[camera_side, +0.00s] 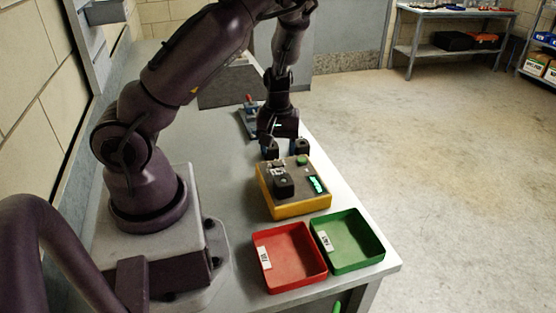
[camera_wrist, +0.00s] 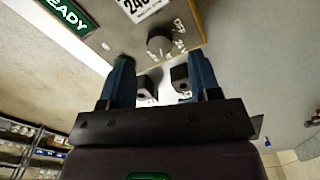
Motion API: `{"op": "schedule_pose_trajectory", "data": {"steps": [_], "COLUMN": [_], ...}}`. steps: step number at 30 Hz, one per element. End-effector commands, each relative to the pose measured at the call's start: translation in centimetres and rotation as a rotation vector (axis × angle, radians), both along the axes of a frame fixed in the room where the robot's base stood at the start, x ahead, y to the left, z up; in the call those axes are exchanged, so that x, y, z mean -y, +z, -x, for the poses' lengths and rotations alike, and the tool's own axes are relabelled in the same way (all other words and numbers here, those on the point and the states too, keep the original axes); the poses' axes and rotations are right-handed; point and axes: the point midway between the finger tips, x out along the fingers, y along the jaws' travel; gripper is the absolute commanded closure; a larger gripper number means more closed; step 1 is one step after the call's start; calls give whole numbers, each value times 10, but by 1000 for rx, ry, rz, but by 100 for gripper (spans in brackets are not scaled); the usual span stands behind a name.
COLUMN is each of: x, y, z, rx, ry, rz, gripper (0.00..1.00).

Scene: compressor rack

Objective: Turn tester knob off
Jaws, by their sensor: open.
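The tester is a yellow-sided box (camera_side: 292,211) with a grey top on the bench. The panel's green display (camera_wrist: 66,14) shows "READY", partly cut off. My gripper (camera_side: 285,149) points down at the far edge of the tester, its jaws apart and empty. In the wrist view, the knob lies beyond and between the open fingers (camera_wrist: 160,80), apart from them. The knob's setting is unclear.
A black block (camera_side: 284,186) and a green button (camera_side: 302,160) are on the tester's top. A red tray (camera_side: 289,284) and a green tray (camera_side: 369,262) stand in front of it. A small device with a red part (camera_side: 249,103) stands behind my gripper. Floor lies right of the bench.

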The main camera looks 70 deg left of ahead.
Motion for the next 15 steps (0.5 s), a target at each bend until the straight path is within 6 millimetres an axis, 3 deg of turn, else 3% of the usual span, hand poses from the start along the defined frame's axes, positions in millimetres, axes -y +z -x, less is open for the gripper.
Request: {"op": "schedule_pose_trajectory", "data": {"steps": [6,15], "x": [-1,0], "y": [-33,-43], "z": [0,0], "rx": [-2,2], "ry": [-1,0], "rz": [-2,-2], "gripper": [43,43]}}
